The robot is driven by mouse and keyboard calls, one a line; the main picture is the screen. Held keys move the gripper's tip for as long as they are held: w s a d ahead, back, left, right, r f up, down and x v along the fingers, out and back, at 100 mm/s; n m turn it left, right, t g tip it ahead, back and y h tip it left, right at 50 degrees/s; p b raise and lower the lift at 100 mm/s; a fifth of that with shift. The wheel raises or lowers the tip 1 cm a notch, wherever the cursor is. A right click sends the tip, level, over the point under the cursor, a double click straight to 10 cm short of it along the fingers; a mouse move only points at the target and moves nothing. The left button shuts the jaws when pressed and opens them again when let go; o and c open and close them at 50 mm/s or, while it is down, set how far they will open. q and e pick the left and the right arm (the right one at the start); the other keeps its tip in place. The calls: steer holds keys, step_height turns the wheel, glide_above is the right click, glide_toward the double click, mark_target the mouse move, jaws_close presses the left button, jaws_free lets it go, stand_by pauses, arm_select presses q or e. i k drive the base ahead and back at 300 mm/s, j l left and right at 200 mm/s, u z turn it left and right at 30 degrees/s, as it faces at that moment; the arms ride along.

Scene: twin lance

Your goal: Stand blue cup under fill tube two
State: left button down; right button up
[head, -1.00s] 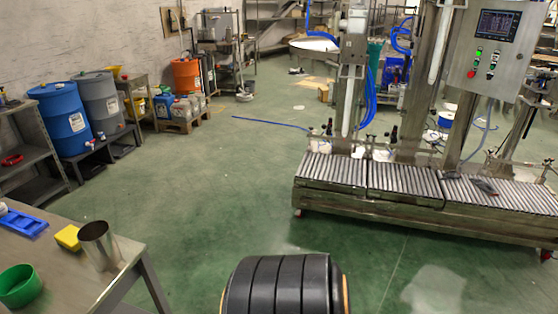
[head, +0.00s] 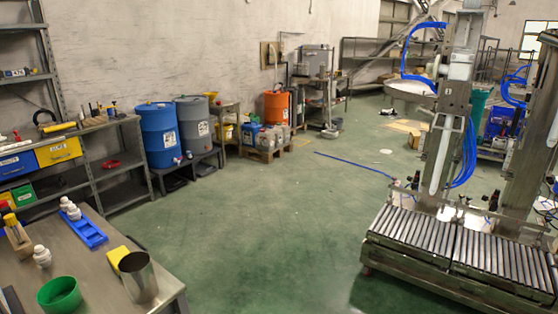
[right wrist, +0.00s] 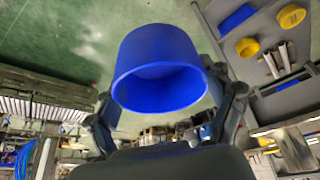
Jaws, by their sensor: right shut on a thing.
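The blue cup (right wrist: 160,70) is large in the right wrist view, its open mouth facing the camera. My right gripper (right wrist: 165,100) is shut on it, one finger on each side. Neither the blue cup nor any gripper shows in the head view. In the head view the filling machine (head: 455,100) stands at the right, with a pale upright tube (head: 440,155) above its roller conveyor (head: 455,250). Another pale tube (head: 554,125) is cut by the right edge. Which is tube two I cannot tell.
Drums and shelves line the wall. Green floor (head: 260,220) lies free between bench and conveyor.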

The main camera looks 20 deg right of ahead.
mark_target(509, 246)
steer(key=i+l+z, duration=0.15)
steer(key=l+z, duration=0.3)
steer(key=i+l+z, duration=0.2)
steer(key=z, duration=0.2)
steer(key=i+l+z, duration=0.25)
steer(key=l+z, duration=0.2)
steer(key=i+l+z, duration=0.15)
steer(key=z, duration=0.3)
steer(key=i+z, duration=0.5)
steer(key=i, duration=1.15)
steer(key=i+l+u, duration=0.1)
steer(key=i+u, duration=0.2)
steer(key=i, duration=0.15)
steer(key=i+l+u, duration=0.25)
steer(key=i, duration=0.2)
steer(key=i+l+u, duration=0.3)
steer(key=i, duration=0.15)
